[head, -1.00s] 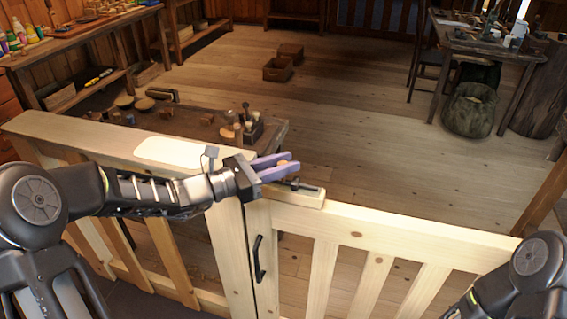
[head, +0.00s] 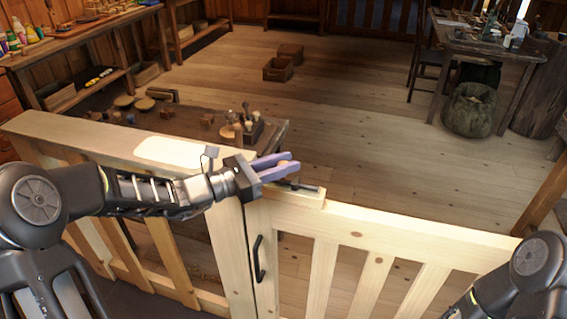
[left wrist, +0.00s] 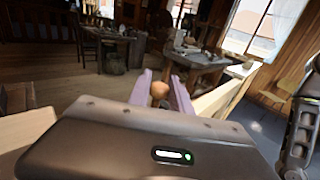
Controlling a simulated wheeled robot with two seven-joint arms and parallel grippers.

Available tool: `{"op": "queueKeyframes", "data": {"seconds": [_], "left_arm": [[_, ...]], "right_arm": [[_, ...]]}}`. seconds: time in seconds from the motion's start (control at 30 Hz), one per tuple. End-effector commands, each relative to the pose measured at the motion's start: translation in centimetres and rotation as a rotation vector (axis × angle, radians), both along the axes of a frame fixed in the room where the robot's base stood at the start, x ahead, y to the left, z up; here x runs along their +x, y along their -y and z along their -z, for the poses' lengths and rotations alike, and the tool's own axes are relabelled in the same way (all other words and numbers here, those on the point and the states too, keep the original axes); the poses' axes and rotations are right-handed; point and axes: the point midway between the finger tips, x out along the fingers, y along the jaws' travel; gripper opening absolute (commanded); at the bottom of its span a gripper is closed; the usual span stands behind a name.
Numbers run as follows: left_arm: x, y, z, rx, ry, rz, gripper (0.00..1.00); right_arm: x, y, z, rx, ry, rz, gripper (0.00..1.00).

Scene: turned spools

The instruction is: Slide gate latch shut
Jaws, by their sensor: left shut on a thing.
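The wooden gate (head: 375,238) spans the lower middle and right of the head view, next to the fixed railing (head: 85,140) on the left. The dark latch bolt (head: 308,188) lies along the top rail at the joint between them. My left gripper (head: 286,165) is above the latch, its purple fingers shut on a small round wooden knob (head: 284,164). In the left wrist view the knob (left wrist: 159,90) sits between the fingertips. The fingers partly hide the latch. Only part of my right arm shows at the lower right; its gripper is out of frame.
A black pull handle (head: 259,259) is on the gate's front. A white pad (head: 167,150) lies on the railing top. Behind it stands a low bench (head: 190,120) with brushes and spools. The floor beyond the gate is mostly clear.

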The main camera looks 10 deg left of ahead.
Motion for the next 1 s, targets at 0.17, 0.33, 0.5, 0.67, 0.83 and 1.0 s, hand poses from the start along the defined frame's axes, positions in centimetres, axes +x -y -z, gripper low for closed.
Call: {"op": "queueKeyframes", "data": {"seconds": [0.17, 0.33, 0.5, 0.67, 0.83, 1.0], "left_arm": [[0.0, 0.0, 0.0, 0.0, 0.0, 0.0, 0.0], [0.2, -1.4, -0.2, -0.002, 0.001, -0.004, 0.0], [0.4, -4.3, -0.3, -0.002, 0.003, -0.004, 0.0], [0.4, -5.1, -0.1, -0.001, 0.001, -0.003, 0.0], [0.4, -5.2, -0.1, 0.001, 0.001, -0.006, 0.0], [0.4, -5.1, 0.0, 0.001, 0.001, -0.005, 0.38]], "right_arm": [[0.0, 0.0, 0.0, 0.0, 0.0, 0.0, 0.46], [0.0, 0.0, -0.4, 0.0, 0.0, 0.0, 0.46], [0.0, 0.0, -1.1, 0.0, -0.001, 0.0, 0.46], [0.0, 0.0, -1.1, 0.0, -0.001, 0.0, 0.46], [0.0, 0.0, -1.1, 0.0, -0.001, 0.0, 0.46], [0.0, 0.0, -1.1, 0.0, -0.001, 0.0, 0.46]]}}
